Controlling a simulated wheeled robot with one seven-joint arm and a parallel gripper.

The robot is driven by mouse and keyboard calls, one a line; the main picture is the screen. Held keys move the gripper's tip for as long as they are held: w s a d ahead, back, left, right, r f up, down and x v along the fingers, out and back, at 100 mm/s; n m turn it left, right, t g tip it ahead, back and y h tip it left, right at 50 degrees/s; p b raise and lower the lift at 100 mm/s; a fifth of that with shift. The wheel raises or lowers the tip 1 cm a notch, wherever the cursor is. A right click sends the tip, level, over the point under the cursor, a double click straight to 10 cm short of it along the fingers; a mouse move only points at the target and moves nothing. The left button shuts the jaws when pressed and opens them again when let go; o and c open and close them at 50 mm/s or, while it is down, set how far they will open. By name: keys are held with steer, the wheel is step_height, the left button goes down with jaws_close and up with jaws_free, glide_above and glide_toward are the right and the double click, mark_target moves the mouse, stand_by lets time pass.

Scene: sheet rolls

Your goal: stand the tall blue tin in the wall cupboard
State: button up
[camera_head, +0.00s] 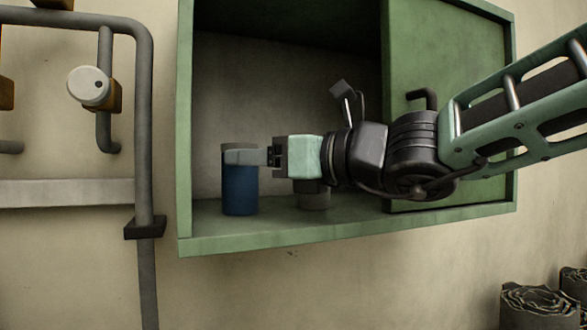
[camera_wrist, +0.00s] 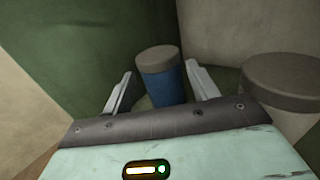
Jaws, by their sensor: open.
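The tall blue tin (camera_head: 239,188) stands upright on the floor of the green wall cupboard (camera_head: 340,233), near its left side. Its grey lid is partly covered by a finger in the head view. In the wrist view the blue tin (camera_wrist: 162,79) stands between the two spread fingers. My gripper (camera_head: 245,156) reaches in from the right at the height of the tin's top. The gripper (camera_wrist: 160,88) is open around the tin; whether a finger touches it I cannot tell.
A grey-brown round container (camera_head: 312,196) stands in the cupboard below my wrist; it also shows at the right in the wrist view (camera_wrist: 284,82). A green door panel (camera_head: 450,90) covers the cupboard's right part. Pipes with a white-capped valve (camera_head: 88,87) run left of the cupboard.

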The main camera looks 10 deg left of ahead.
steer(key=b+v, duration=0.1)
steer(key=v, duration=0.5)
steer(key=shift+s+d, duration=0.15)
steer(key=shift+d, duration=0.1)
